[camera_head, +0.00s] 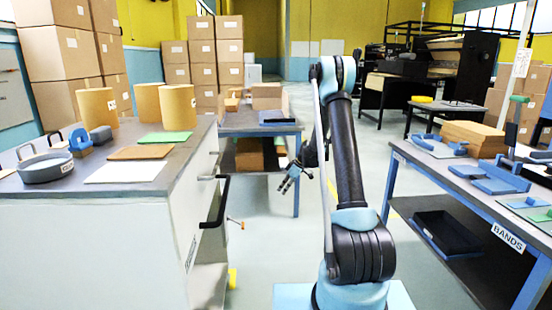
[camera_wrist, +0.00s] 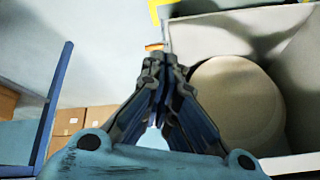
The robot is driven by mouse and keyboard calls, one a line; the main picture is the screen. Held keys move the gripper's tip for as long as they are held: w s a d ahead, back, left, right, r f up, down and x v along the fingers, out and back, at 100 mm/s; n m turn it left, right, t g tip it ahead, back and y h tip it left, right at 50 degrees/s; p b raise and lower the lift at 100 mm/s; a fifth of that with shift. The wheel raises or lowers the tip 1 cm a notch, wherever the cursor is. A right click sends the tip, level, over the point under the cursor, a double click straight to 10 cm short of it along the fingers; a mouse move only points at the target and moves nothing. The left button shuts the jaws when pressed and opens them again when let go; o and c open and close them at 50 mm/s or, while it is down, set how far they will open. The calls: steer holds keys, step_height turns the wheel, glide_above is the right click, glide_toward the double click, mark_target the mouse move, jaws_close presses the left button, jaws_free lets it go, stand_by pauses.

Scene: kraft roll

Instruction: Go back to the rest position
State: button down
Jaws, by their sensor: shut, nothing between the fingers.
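My gripper (camera_head: 289,182) hangs in the aisle between the left counter and the right bench, in front of the low blue-legged table. In the wrist view its fingers (camera_wrist: 160,62) meet at the tips, shut with nothing between them. My arm stands upright in the middle of the head view, bent over at the top. In the wrist view a beige round thing (camera_wrist: 237,100) lies within pale walls, just right of my fingers and apart from them.
The left counter (camera_head: 105,204) also holds a grey round pan (camera_head: 45,167) and flat sheets; a black handle (camera_head: 217,204) juts into the aisle. The right bench (camera_head: 455,190) carries blue trays and a black bin (camera_head: 446,232) below. Cartons (camera_head: 205,55) stack behind. Some aisle floor is clear.

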steer(key=s+d+r+m+t+h, duration=0.1)
steer(key=s+d+r+m, duration=0.25)
steer(key=s+r, duration=0.7)
steer(key=s+d+r+m+h, duration=0.2)
steer(key=s+d+r+m, duration=0.15)
steer(key=s+r, duration=0.75)
steer(key=s+d+f+m+h, duration=0.1)
steer(key=s+d+f+m, duration=0.2)
steer(key=s, duration=1.1)
steer(key=s+d+f+m+t+h, duration=0.1)
steer(key=s+d+f+m, duration=0.3)
steer(key=s, duration=1.1)
steer(key=shift+s+d+h, duration=0.2)
steer(key=shift+d+h, duration=0.3)
steer(key=shift+d, duration=0.15)
steer(key=shift+w+f, duration=0.2)
steer(key=shift+w, duration=0.25)
steer(key=c, duration=2.4)
jaws_free()
